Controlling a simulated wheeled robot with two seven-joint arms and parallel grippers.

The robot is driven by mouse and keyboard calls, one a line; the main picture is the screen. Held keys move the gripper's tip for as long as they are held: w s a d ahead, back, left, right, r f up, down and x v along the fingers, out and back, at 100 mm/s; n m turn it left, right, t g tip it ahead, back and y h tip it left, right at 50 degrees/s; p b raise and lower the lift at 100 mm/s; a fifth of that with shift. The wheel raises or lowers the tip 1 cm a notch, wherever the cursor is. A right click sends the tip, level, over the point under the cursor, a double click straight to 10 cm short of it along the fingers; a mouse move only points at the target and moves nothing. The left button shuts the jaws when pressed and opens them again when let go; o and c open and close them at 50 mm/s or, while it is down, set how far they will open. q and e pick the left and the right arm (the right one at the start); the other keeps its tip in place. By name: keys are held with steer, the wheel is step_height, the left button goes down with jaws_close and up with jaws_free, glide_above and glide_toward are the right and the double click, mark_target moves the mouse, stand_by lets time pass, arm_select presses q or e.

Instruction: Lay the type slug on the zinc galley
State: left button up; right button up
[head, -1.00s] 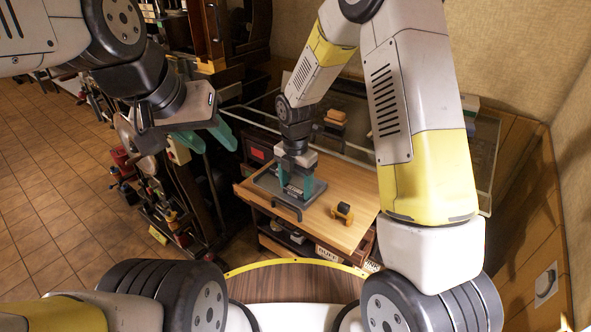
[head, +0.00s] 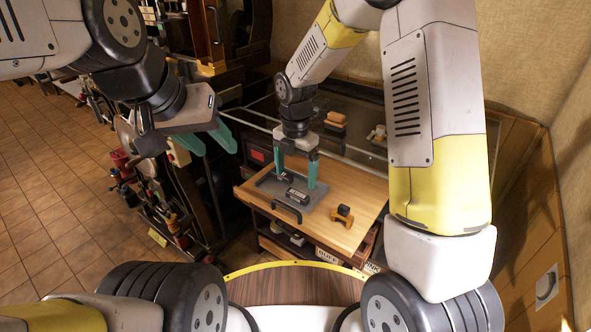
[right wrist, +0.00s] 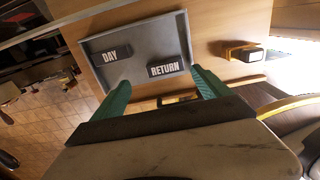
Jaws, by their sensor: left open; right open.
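A second dark block reading DAY (right wrist: 110,56) lies on the galley too. My right gripper (head: 297,182) is open, its teal fingers to either side above the RETURN slug, holding nothing. My left gripper (head: 217,150) is open and empty, away to the left of the bench.
A small brass and black piece (head: 342,216) stands on the bench top (head: 345,237) right of the galley. A glass-topped case (head: 353,122) lies behind the bench. A rack of tools (head: 170,215) stands on the floor at left.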

mark_target(296, 192)
steer(key=s+d+r+m+t, duration=0.1)
steer(key=s+d+r+m, duration=0.25)
steer(key=r, duration=0.25)
steer(key=s+d+r+m+t+y, duration=0.1)
steer(key=s+d+r+m, duration=0.1)
steer(key=r+m, duration=0.35)
steer(key=s+d+r+m+t, duration=0.1)
steer(key=s+d+r+m, duration=0.15)
steer(key=r, duration=0.35)
steer(key=s+d+r+m+t, duration=0.1)
steer(key=s+d+r+m, duration=0.1)
steer(key=s+m, duration=0.4)
steer(key=s+d+r+m+t+y, duration=0.1)
steer(key=s+d+m, duration=0.3)
steer(key=m, duration=0.6)
steer(key=shift+s+r+m+t, duration=0.35)
steer(key=shift+s+r+t, duration=0.3)
steer(key=shift+s, duration=0.2)
arm_select(q)
steer(key=shift+c, duration=0.2)
arm_select(e)
steer(key=shift+d, duration=0.1)
